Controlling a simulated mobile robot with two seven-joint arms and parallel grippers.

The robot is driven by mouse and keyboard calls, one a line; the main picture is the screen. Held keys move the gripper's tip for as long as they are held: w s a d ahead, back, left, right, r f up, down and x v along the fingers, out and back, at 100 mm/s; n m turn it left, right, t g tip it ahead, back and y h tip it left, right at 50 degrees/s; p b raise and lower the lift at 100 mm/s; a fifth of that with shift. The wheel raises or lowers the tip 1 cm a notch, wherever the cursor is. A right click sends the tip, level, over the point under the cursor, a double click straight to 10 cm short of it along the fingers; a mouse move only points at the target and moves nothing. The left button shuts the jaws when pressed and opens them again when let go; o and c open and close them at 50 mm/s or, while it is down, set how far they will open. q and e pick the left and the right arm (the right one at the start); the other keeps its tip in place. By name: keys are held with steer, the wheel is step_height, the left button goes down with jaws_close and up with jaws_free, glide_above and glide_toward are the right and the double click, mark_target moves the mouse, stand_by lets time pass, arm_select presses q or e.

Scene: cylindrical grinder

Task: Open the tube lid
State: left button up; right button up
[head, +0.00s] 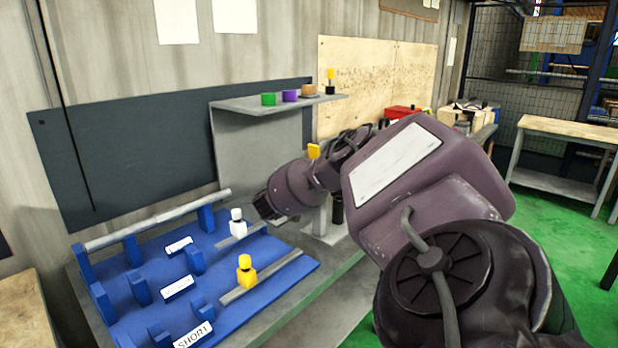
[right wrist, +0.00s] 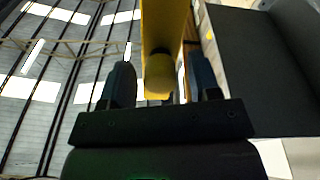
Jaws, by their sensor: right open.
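My right arm reaches across the middle of the head view, and its wrist and forearm hide its fingertips there. In the right wrist view my right gripper (right wrist: 161,72) is open, with its two dark fingers apart. A yellow part (right wrist: 165,30) with a rounded end shows between the fingers; I cannot tell whether they touch it. In the head view a small yellow piece (head: 313,151) shows just behind my wrist. I cannot tell whether it is the same part. No tube lid can be made out for sure. My left gripper is not in view.
A blue rack (head: 290,275) on the bench at left holds a long grey bar (head: 160,218), a white-topped fitting (head: 237,224) and a yellow-topped fitting (head: 246,271). A grey shelf (head: 240,104) behind carries green (head: 268,99) and purple (head: 290,96) pieces. Green floor is open at right.

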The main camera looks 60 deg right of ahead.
steer(key=v, duration=1)
steer(key=shift+p, duration=0.4)
steer(key=shift+a, duration=0.1)
